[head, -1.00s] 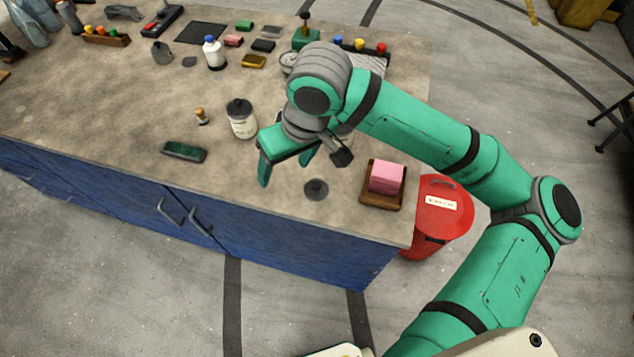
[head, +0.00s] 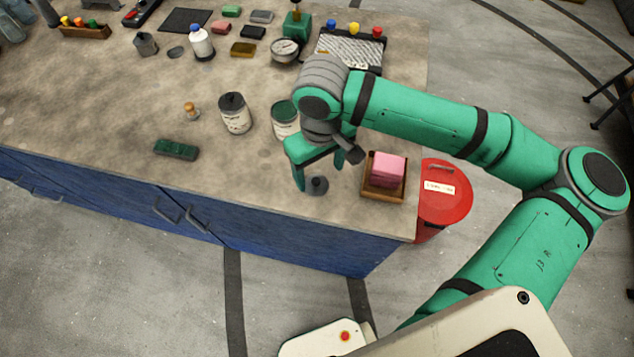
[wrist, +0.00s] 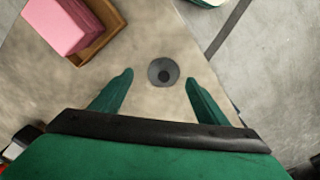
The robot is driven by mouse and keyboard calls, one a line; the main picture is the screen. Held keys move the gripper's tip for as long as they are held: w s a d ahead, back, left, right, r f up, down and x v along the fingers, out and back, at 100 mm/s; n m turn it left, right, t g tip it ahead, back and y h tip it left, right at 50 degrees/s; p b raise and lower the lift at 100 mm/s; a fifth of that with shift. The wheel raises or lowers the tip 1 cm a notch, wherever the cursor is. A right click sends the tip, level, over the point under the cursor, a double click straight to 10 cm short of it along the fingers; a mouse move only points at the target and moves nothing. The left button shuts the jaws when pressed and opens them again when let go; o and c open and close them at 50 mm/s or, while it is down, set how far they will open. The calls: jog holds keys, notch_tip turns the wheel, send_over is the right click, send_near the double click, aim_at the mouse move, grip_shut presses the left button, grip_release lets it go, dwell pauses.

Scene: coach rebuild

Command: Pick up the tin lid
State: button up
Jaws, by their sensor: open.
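The tin lid (head: 317,186) is a small dark grey disc with a knob in its middle. It lies flat on the worktop near the front edge, left of the wooden tray. In the wrist view the lid (wrist: 163,73) sits just beyond the fingertips, between their lines and a little right of centre. My gripper (head: 318,176) is open and empty, pointing down close to the lid. Whether a finger touches the lid cannot be told.
A wooden tray (head: 372,192) with a pink block (head: 388,169) stands close right of the lid. A dark-lidded tin (head: 235,114) and a green-topped tin (head: 284,120) stand behind. A red bin (head: 446,190) is beyond the worktop's right end.

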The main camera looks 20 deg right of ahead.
aim_at(316, 180)
jog(key=f, duration=0.2)
jog(key=a+f, duration=0.1)
jog(key=f, duration=0.1)
jog(key=shift+w, duration=0.1)
jog(key=shift+c, duration=0.6)
jog(key=c, duration=1)
jog(key=shift+w+r, duration=0.1)
jog(key=shift+r, duration=0.05)
